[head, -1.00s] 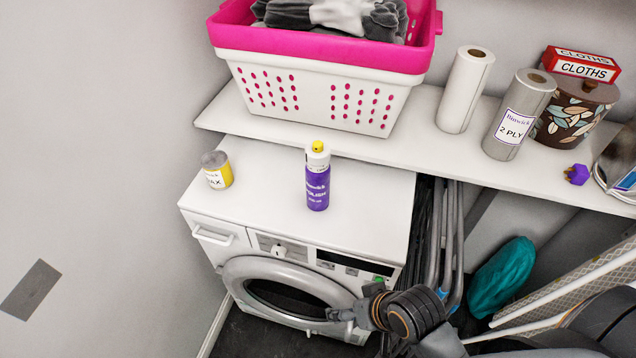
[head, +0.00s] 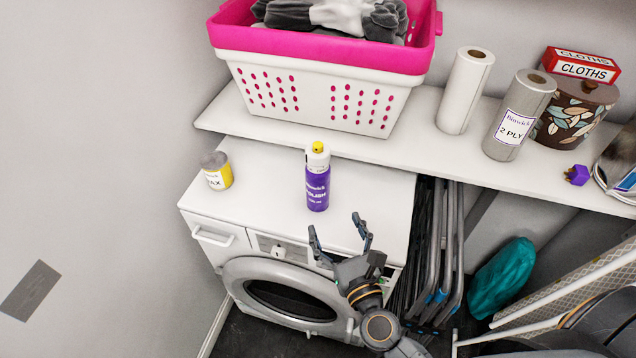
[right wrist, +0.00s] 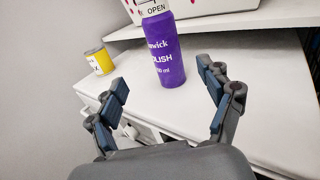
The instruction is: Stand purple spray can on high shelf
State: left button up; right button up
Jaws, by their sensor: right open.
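The purple spray can (head: 318,185) has a white top and yellow nozzle. It stands upright on the white dryer top (head: 375,195), below the shelf edge. In the right wrist view the can (right wrist: 165,55) stands ahead, between the lines of the two fingers, its top cut off by the frame. My right gripper (head: 339,226) is open and empty, in front of the can and apart from it. Its open fingers also show in the right wrist view (right wrist: 165,97). The white high shelf (head: 410,145) runs behind and above the dryer. My left gripper is not in view.
A pink and white laundry basket (head: 315,90) fills the shelf's left part. Paper rolls (head: 465,90), a patterned pot (head: 575,110) and a purple item (head: 577,175) stand further right. A yellow wax tin (head: 217,171) sits left of the can. Folded poles (head: 440,250) stand beside the dryer.

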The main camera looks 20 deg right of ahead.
aim_at(322, 188)
jog(key=shift+m, duration=0.3)
jog(key=w+p, duration=0.1)
jog(key=w, duration=0.3)
jog(key=w+p, duration=0.1)
jog(key=w, duration=0.3)
jog(key=shift+w+d, duration=0.2)
jog(key=shift+w, duration=0.05)
jog(key=w, duration=0.1)
jog(key=w+p, duration=0.1)
jog(key=w, duration=0.1)
jog(key=w+p, duration=0.1)
jog(key=w, duration=0.1)
jog(key=shift+r, duration=0.25)
jog(key=shift+w+f, duration=0.1)
jog(key=shift+w, duration=0.1)
jog(key=shift+s, duration=0.1)
jog(key=shift+c, duration=0.7)
jog(key=c, duration=1.4)
jog(key=shift+o, duration=0.2)
